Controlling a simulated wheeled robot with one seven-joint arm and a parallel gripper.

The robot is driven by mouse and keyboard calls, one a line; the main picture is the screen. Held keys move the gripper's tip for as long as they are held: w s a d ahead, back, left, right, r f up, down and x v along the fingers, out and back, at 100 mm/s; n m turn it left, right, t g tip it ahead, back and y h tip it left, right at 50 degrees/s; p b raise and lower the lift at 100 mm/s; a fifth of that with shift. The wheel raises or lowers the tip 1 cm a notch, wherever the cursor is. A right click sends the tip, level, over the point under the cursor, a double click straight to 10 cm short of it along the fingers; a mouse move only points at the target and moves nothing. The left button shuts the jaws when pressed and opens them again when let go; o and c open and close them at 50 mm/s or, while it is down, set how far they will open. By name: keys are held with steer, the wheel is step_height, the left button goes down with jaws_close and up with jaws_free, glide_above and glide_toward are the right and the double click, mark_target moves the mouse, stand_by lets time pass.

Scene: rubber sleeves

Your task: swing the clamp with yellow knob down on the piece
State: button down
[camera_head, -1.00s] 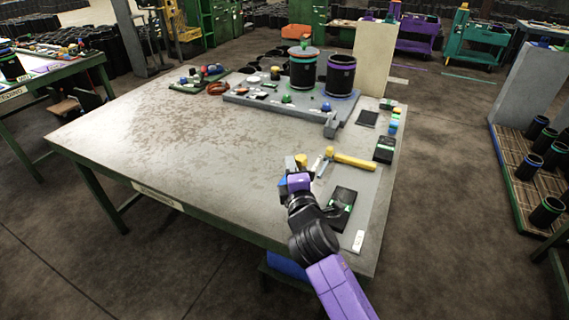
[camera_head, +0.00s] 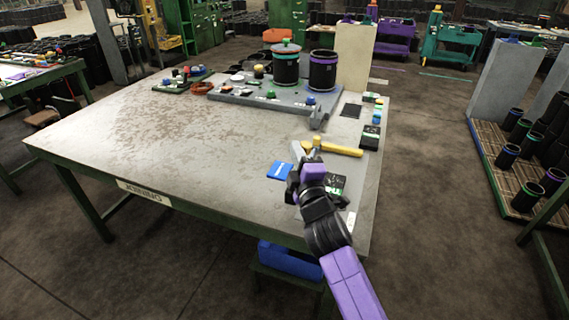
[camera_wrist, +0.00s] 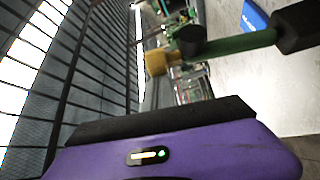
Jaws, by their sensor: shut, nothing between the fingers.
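A grey fixture plate (camera_head: 240,95) sits at the back of the table in the head view. A small yellow knob (camera_head: 259,68) on a dark base stands on it, left of a black sleeve with a green band (camera_head: 286,70). The clamp arm is too small to make out, and I cannot tell whether it is raised or lowered. A second black sleeve with a purple band (camera_head: 323,72) stands to the right. My gripper (camera_head: 304,166) is shut and empty over the table's front right, well apart from the fixture.
A yellow-handled tool (camera_head: 337,149) and a blue box (camera_head: 279,171) lie near my gripper. Small coloured parts and dark trays (camera_head: 370,136) line the right edge. An orange-red ring (camera_head: 202,88) lies left of the fixture. The table's left and middle are clear.

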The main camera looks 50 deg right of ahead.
mark_target(308, 153)
steer(key=s+m+b, duration=0.1)
steer(key=b, duration=0.1)
steer(key=s+d+f+m+h+b, duration=0.1)
steer(key=b, duration=0.2)
steer(key=s+f+m+b, duration=0.1)
steer(key=b, duration=0.1)
steer(key=shift+s+d+t+h+b, duration=0.15)
steer(key=shift+s+t+h+b, duration=0.1)
steer(key=shift+t+h+b, duration=0.15)
steer(key=s+d+f+m+h+b, duration=0.2)
steer(key=s+m+b, duration=0.3)
steer(key=b, duration=0.8)
steer(key=shift+s+f+h, duration=0.2)
steer(key=shift+f+h, duration=0.3)
